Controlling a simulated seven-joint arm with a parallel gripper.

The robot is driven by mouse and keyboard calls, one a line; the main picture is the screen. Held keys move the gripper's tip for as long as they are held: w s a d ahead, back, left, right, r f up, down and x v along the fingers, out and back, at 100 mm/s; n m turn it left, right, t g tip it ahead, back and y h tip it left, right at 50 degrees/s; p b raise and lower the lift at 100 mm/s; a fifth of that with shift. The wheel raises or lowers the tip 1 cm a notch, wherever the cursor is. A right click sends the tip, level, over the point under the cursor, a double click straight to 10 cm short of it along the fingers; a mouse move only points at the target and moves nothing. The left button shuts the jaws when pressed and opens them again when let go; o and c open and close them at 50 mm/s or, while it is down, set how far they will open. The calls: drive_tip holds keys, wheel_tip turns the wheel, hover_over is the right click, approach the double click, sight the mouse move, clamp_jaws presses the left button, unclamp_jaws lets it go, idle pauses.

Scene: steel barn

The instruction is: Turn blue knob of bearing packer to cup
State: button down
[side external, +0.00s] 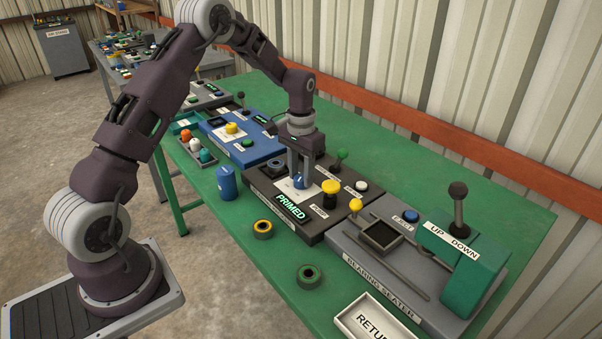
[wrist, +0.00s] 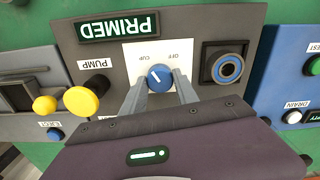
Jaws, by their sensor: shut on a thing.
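The bearing packer is a dark panel (side external: 262,187) with a lit PRIMED display (side external: 290,207), which also shows upside down in the wrist view (wrist: 118,26). Its blue knob (wrist: 160,77) sits on a white plate (wrist: 133,50) with CUP marked at left and OFF at right in the wrist view. The knob's white line slants up-left, toward the CUP side. My gripper (side external: 299,176) points down over the panel, its two fingers shut on the knob from both sides. In the side view the fingers partly hide the knob (side external: 300,184).
A yellow PUMP button (wrist: 82,101) stands close beside the knob, and a dark round socket with a blue ring (wrist: 227,68) is on its other side. The grey bearing seater (side external: 345,240) and a blue panel (side external: 245,150) flank the packer. Loose rings (side external: 309,277) lie in front.

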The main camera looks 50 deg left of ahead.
sight(301, 177)
drive_tip(key=shift+w+n, duration=0.1)
drive_tip(key=shift+n, duration=0.5)
drive_tip(key=c, duration=0.9)
unclamp_jaws()
drive_tip(key=shift+c, duration=0.2)
wheel_tip(301, 177, up, 7)
drive_tip(key=shift+r, duration=0.1)
